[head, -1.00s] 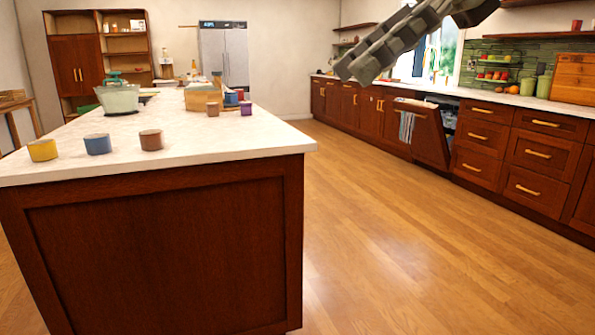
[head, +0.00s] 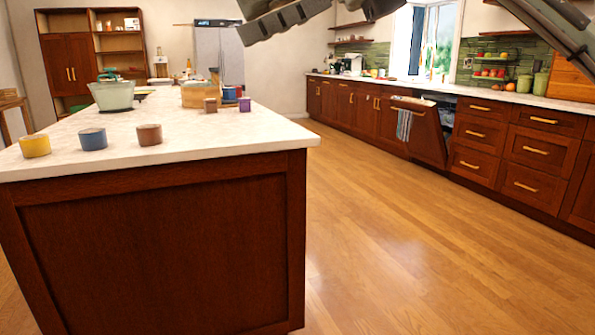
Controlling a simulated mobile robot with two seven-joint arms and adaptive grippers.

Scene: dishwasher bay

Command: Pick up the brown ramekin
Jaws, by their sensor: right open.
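A brown ramekin (head: 149,135) stands upright on the near end of the white island top (head: 225,145). It is the rightmost of a row, beside a blue ramekin (head: 93,139) and a yellow ramekin (head: 35,146). A smaller-looking brown cup (head: 210,105) stands farther back. My right gripper (head: 268,18) is at the top edge of the head view, partly cut off, open, with nothing seen in it. It appears above and to the right of the ramekin, apart from it. My left gripper is not in view.
A green-lidded pale pot (head: 114,96), a wooden container (head: 196,95) and a purple cup (head: 245,104) stand farther back on the island. Wooden floor (head: 400,250) is clear to its right. A partly open dishwasher door (head: 425,133) with a towel is along the right counter.

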